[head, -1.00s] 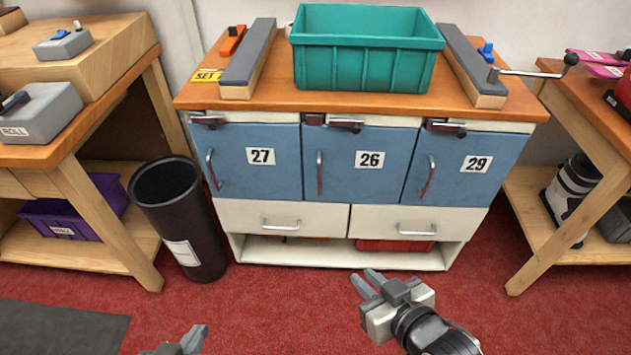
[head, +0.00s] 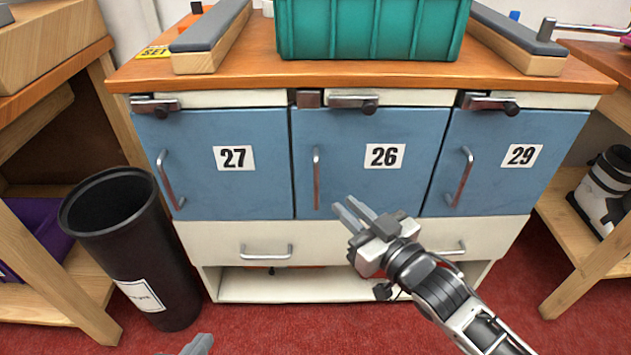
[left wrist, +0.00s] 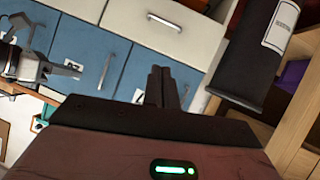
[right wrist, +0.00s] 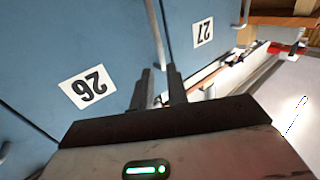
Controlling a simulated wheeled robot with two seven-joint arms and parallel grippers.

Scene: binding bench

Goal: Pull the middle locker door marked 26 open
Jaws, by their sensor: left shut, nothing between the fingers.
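The blue door marked 26 (head: 410,170) is the middle of three locker doors and looks closed, flush with the others. Its upright metal handle (head: 316,178) is on its left side. A metal latch with a black knob (head: 352,102) sits above it. My right gripper (head: 350,208) is open and empty, in front of door 26's lower part, right of and below the handle. In the right wrist view the handle (right wrist: 155,35) appears beyond and between the fingers, apart from them. My left gripper (head: 200,343) is low at the bottom edge; the left wrist view shows its fingers (left wrist: 160,75) shut.
Doors 27 (head: 205,180) and 29 (head: 515,175) flank it, with their own handles and latches. White drawers (head: 340,240) with handles lie below. A black bin (head: 130,250) stands at left. A teal crate (head: 370,30) sits on the wooden top (head: 230,75).

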